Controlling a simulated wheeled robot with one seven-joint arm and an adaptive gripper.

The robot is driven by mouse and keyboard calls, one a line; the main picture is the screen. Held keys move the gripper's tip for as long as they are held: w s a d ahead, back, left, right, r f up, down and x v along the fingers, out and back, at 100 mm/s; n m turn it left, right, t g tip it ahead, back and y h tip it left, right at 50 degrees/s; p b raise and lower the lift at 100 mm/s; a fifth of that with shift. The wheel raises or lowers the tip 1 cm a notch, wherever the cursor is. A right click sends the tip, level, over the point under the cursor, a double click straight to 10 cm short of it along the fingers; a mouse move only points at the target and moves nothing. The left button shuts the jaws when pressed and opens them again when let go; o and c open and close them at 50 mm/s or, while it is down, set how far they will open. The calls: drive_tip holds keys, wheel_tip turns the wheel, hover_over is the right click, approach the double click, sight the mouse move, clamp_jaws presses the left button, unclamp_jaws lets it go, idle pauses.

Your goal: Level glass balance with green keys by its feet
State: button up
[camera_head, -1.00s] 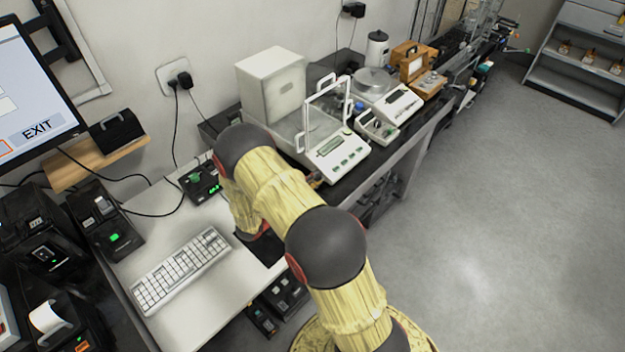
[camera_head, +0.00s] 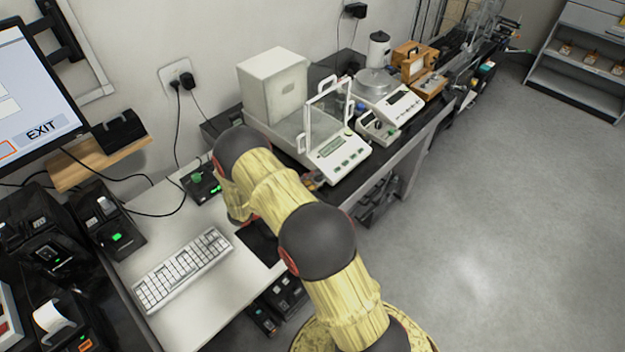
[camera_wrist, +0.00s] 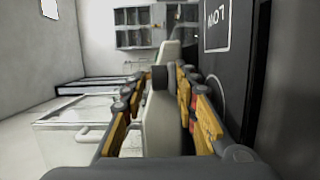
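The glass balance (camera_head: 340,157) stands on the dark bench, with a white body, a clear draft shield with white handles, a display and green keys on its sloped front. My arm reaches to its near left front corner. In the head view my arm hides most of my gripper, and a small orange part shows low beside that corner. In the wrist view my gripper (camera_wrist: 165,85) has its two orange-padded fingers apart. A pale grey piece with a dark top stands between them; whether they touch it is unclear. The balance's feet are not clearly visible.
A dark panel (camera_wrist: 218,30) with upside-down lettering stands close to the right finger. A small white instrument (camera_head: 377,126) and a scale with a round pan (camera_head: 402,103) stand right of the balance. A keyboard (camera_head: 181,268) lies on the white table. The floor at right is clear.

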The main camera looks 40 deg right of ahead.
drive_tip(key=shift+o, duration=0.3)
drive_tip(key=w+a, duration=0.2)
drive_tip(key=a, duration=1)
drive_tip(key=shift+w, duration=0.1)
